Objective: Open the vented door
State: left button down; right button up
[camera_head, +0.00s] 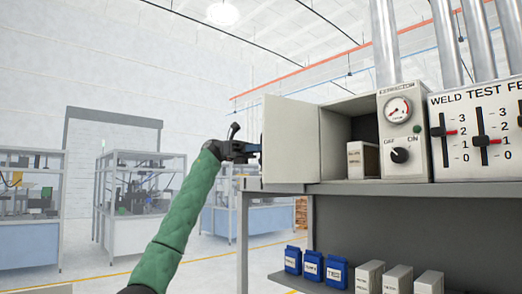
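The door (291,143) is a pale panel swung open at the left of a grey cabinet (343,128) on the bench. Its visible face looks plain; I see no vents on it. The cabinet's dark inside shows, with a pale box (363,160) standing in it. My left gripper (253,151), black at the end of a green-sleeved arm, is at the door's outer left edge. Its fingertips are small and partly hidden by the door, so I cannot tell whether they touch or grip anything. My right gripper is out of view.
A gauge panel with a knob (401,135) and a slider panel (480,130) stand right of the cabinet. Blue packs (311,265) and pale boxes (398,279) sit on the lower shelf. Glass-sided stations (140,195) stand far back; the floor at left is clear.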

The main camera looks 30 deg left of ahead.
pick_arm(q)
jog(key=shift+w, duration=0.1)
jog(key=c, duration=1.6)
grip_release()
jog(key=shift+o, duration=0.3)
jog(key=shift+w, duration=0.1)
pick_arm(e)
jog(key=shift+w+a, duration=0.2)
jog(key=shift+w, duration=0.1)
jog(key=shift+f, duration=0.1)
